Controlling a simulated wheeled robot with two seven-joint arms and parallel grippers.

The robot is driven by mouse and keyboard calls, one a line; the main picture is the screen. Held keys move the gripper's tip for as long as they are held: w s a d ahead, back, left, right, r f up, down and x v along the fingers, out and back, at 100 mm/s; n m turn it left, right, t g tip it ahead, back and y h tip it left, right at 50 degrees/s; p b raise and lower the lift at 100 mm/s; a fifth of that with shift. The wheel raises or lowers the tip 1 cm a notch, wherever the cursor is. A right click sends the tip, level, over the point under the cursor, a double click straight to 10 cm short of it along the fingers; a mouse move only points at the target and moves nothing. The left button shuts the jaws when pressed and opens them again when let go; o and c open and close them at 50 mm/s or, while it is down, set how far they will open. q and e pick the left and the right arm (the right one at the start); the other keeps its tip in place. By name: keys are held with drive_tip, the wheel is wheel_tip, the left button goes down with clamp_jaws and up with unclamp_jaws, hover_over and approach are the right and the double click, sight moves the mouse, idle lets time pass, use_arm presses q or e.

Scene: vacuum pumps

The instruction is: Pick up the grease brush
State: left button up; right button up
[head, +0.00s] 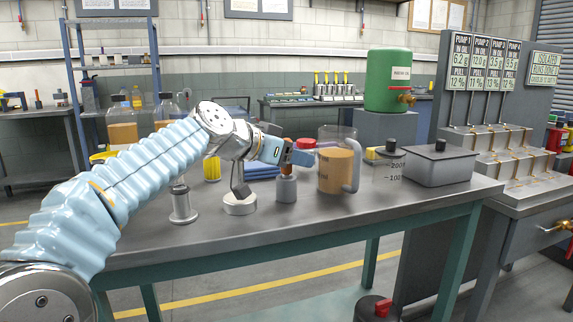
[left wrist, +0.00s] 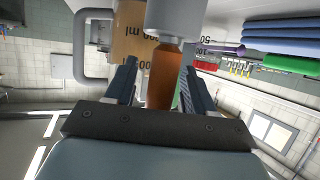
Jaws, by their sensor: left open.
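The grease brush stands upright with its orange-brown handle (head: 286,170) up in a grey cylindrical holder (head: 286,191) on the bench. Its lower part is hidden inside the holder. My left gripper (head: 293,157) is at the top of the handle. In the left wrist view the handle (left wrist: 163,78) lies between the two open fingers (left wrist: 160,88), with a gap visible on the left side. The holder also shows in the left wrist view (left wrist: 176,18). My right gripper is not in view.
A measuring jug (head: 335,171) of amber liquid stands close right of the holder. A grey lidded box (head: 439,167) is farther right. A round metal base (head: 239,207) and a spool-like metal piece (head: 183,205) stand left. The bench front (head: 330,212) is clear.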

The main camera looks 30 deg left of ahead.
use_arm(q)
clamp_jaws()
drive_tip(key=shift+r+p, duration=0.4)
drive_tip(key=shift+r, duration=0.15)
wheel_tip(320, 180, up, 3)
drive_tip(key=shift+f+p, duration=0.15)
drive_tip(key=shift+p, duration=0.9)
drive_tip(key=d+r+v, duration=0.1)
drive_tip(key=v, duration=0.7)
drive_tip(key=d+r+p+v, duration=0.1)
drive_tip(key=r+v, duration=0.1)
drive_tip(key=v, duration=0.6)
